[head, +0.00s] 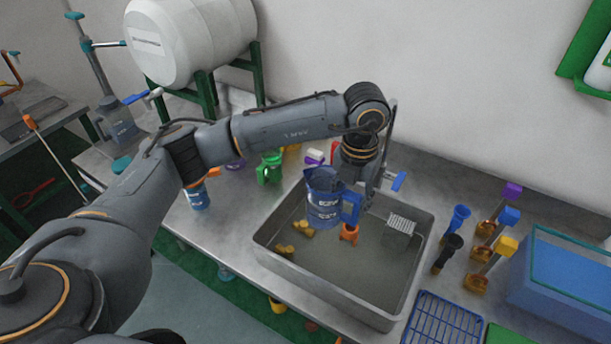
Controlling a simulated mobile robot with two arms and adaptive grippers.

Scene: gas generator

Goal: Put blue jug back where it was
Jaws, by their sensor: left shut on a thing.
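The blue jug (325,207) is in the head view, upright, with its handle on the right. It hangs over the metal sink basin (414,275). My left gripper (352,184) comes down from above, just behind the jug, and is shut on it. The jug and the wrist hide most of the fingers. My right gripper is not in view.
An orange fitting (349,233) and several yellow pieces (303,229) lie in the basin. A green jug (270,169) stands behind it to the left. A blue bin (560,290) and a blue rack (437,322) are at the right. Bare counter shows left of the basin.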

